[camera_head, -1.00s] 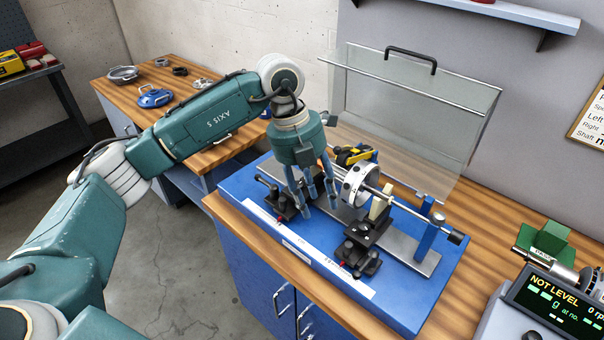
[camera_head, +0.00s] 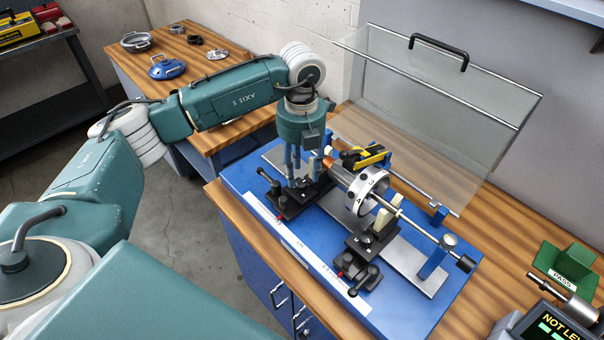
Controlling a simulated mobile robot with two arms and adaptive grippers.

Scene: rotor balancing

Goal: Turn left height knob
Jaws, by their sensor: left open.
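My left gripper (camera_head: 298,180) is open and points down over the left support (camera_head: 292,202) of the balancing stand. Its fingers hide part of that support, and I cannot tell whether they touch it. A black knob with a handle (camera_head: 268,179) shows just left of the fingers. The rotor (camera_head: 367,190), a white numbered disc on a steel shaft, lies to the right of the gripper. The right support (camera_head: 366,244) with its own black knob (camera_head: 361,283) stands nearer the front. My right gripper is not in view.
The blue base plate (camera_head: 408,309) sits on a wooden bench (camera_head: 507,246). A clear hinged guard (camera_head: 425,115) stands raised behind the rotor. A yellow and black tool (camera_head: 364,157) lies behind the shaft. A display (camera_head: 557,325) and a green block (camera_head: 567,262) are at right.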

